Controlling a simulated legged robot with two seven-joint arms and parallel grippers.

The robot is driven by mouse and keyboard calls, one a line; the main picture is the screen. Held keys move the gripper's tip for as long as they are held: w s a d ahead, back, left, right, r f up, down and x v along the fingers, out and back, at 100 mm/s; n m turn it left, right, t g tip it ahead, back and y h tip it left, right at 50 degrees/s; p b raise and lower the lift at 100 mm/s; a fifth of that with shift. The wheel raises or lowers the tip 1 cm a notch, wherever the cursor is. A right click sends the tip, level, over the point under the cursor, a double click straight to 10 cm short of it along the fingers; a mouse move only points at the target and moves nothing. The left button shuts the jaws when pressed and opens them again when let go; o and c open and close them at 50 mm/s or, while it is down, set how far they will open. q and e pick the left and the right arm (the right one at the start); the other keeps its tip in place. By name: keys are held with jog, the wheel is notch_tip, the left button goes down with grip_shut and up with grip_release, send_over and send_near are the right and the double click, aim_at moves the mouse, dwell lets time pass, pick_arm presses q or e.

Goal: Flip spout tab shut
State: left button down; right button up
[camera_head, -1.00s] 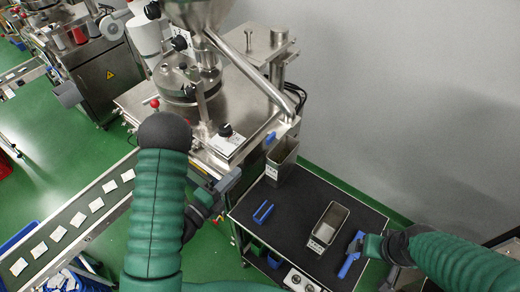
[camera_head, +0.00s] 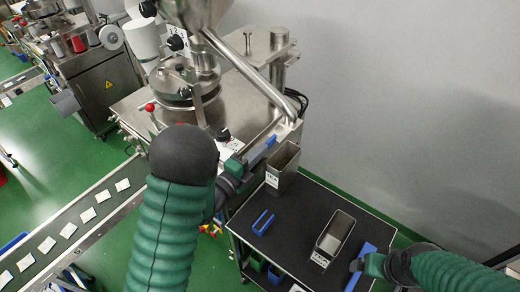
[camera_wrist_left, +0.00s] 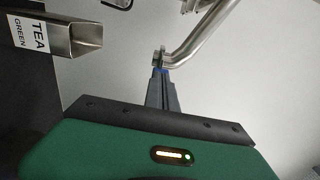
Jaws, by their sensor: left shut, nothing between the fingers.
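The blue spout tab (camera_head: 271,138) shows at the lower end of the packing machine's steel spout in the head view. My left gripper (camera_head: 262,145) is shut and empty, with its tips right at the tab. In the left wrist view my shut fingers (camera_wrist_left: 161,80) point at the bent steel spout pipe (camera_wrist_left: 195,42), with a little blue at their tips. I cannot tell whether they touch the tab. My right gripper (camera_head: 357,265) is at the cart's right edge beside a blue tool (camera_head: 361,262); its jaws are not clear.
A steel tea bin (camera_head: 282,168) stands just right of the tab; its label shows in the left wrist view (camera_wrist_left: 28,34). The black cart top (camera_head: 290,225) holds a blue bracket (camera_head: 263,222) and another labelled bin (camera_head: 333,235). A conveyor (camera_head: 75,228) with teabags runs at left.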

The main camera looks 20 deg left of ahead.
aim_at(271, 142)
pick_arm(q)
jog(key=shift+s, duration=0.15)
jog(key=b+x, duration=0.2)
jog(key=x, duration=0.2)
jog(key=shift+s+r, duration=0.2)
